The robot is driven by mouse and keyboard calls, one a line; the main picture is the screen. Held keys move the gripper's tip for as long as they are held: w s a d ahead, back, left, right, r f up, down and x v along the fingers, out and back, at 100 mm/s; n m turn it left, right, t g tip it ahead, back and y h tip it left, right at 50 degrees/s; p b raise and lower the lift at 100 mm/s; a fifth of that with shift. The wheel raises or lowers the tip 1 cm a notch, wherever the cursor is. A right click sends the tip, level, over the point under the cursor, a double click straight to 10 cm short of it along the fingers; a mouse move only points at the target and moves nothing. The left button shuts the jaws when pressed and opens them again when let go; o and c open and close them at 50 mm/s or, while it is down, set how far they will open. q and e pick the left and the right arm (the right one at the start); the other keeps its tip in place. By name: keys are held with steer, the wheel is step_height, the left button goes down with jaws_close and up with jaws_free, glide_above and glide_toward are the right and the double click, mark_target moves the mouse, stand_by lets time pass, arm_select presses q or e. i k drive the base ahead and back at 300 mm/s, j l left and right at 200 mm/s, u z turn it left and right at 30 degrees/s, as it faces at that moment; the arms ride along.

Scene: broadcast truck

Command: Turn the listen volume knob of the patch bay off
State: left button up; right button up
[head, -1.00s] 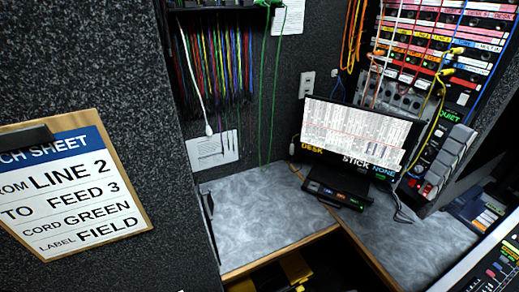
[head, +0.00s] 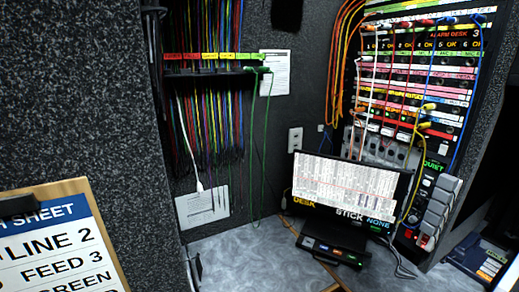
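The patch bay (head: 437,62) stands at the upper right, a tall panel of labelled rows with coloured cords plugged in. Red, white, blue and yellow cords hang across its face. A grey lower panel with dark round parts (head: 385,150) shows partly behind the monitor. Neither of my grippers is in view.
A monitor (head: 350,187) with a paper-like page stands on the grey desk (head: 240,245), a small black box (head: 333,250) before it. Hanging cords (head: 207,110) fill the back left. A clipboard patch sheet (head: 60,240) is at the lower left. Dark equipment (head: 484,262) stands lower right.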

mark_target(413, 219)
steer(key=z, duration=1.35)
